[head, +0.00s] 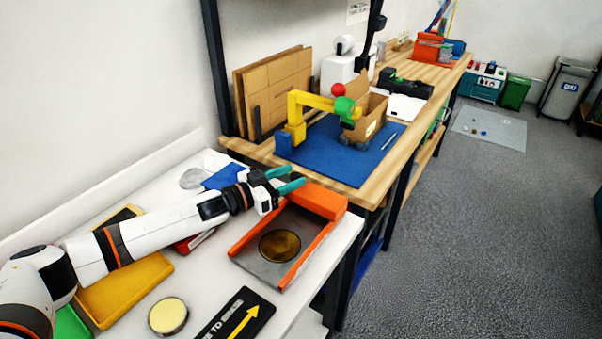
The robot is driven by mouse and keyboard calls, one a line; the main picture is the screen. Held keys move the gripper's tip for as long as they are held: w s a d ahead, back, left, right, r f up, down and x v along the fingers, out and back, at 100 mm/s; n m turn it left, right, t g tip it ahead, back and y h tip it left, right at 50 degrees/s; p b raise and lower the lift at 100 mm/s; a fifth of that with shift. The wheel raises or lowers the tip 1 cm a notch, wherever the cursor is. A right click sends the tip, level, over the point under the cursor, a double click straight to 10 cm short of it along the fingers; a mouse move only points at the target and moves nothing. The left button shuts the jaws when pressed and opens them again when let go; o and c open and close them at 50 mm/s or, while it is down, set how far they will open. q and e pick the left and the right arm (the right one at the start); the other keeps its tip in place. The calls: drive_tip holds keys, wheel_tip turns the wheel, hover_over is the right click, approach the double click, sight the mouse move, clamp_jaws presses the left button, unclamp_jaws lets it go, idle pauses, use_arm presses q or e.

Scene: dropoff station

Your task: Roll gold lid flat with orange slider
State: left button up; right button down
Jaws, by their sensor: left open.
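The orange slider (318,200) is a block at the far end of a grey metal tray (253,258) with orange side rails. The gold lid (280,246) is a round disc lying on the tray between the rails, apart from the slider. My left gripper (296,180) is open, with teal fingers, just left of and above the slider. I cannot tell whether a finger touches the slider. My right gripper is not in view.
A pale yellow-topped round tin (168,316) and a black sign with a yellow arrow (238,318) lie near the white table's front. A yellow tray (125,290) lies under my left arm. A wooden bench with a blue mat (345,160) stands behind.

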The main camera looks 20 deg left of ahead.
use_arm(q)
drive_tip(key=v, duration=0.7)
drive_tip(key=shift+s+a+b, duration=0.15)
drive_tip(key=shift+s+b, duration=0.1)
drive_tip(key=shift+b, duration=0.1)
